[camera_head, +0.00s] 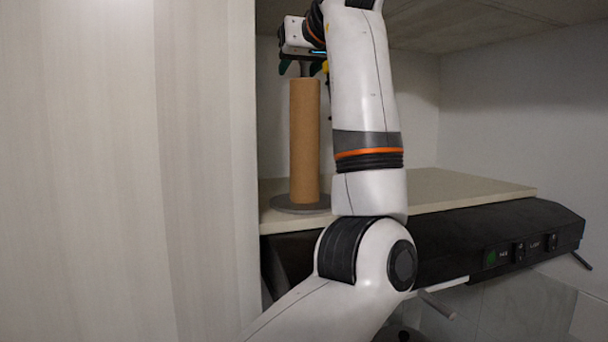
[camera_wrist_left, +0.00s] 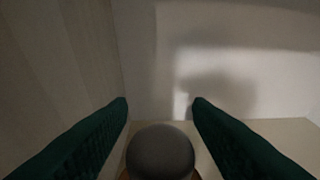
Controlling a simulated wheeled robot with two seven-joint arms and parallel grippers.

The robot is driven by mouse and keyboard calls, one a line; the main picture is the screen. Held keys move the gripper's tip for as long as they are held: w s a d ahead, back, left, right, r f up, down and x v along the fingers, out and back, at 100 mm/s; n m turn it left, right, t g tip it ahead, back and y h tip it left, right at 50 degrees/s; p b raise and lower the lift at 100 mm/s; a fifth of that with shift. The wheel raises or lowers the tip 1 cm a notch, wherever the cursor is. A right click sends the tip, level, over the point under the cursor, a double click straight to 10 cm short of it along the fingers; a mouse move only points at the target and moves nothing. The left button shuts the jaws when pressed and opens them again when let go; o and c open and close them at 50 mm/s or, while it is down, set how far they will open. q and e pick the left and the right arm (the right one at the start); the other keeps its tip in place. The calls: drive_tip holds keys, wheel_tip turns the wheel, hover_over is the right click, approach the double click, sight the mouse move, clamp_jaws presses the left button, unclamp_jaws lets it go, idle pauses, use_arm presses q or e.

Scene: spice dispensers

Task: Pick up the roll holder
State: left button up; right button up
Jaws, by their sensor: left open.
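The roll holder (camera_head: 304,140) stands upright on a shelf, with a brown cardboard roll on it and a dark round base (camera_head: 299,204). Its rod sticks up above the roll. My left gripper (camera_head: 303,68) is at the top of the roll holder, pointing down, with its fingers around the rod's top. In the left wrist view the rounded dark top of the roll holder (camera_wrist_left: 160,152) lies between the two green fingers of my left gripper (camera_wrist_left: 160,105), with gaps on both sides. The gripper is open. My right gripper is not in view.
The pale shelf (camera_head: 462,188) sits above a black range hood (camera_head: 500,238) with switches. A tall light panel (camera_head: 125,170) stands close on the left. A cabinet ceiling (camera_head: 470,22) is overhead. The shelf to the right of my arm is clear.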

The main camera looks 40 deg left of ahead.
use_arm(q)
drive_tip(key=shift+d, duration=0.25)
drive_tip(key=c, duration=0.8)
drive_tip(key=shift+s, duration=0.1)
clamp_jaws()
drive_tip(key=shift+a, duration=0.1)
drive_tip(key=shift+r, duration=0.15)
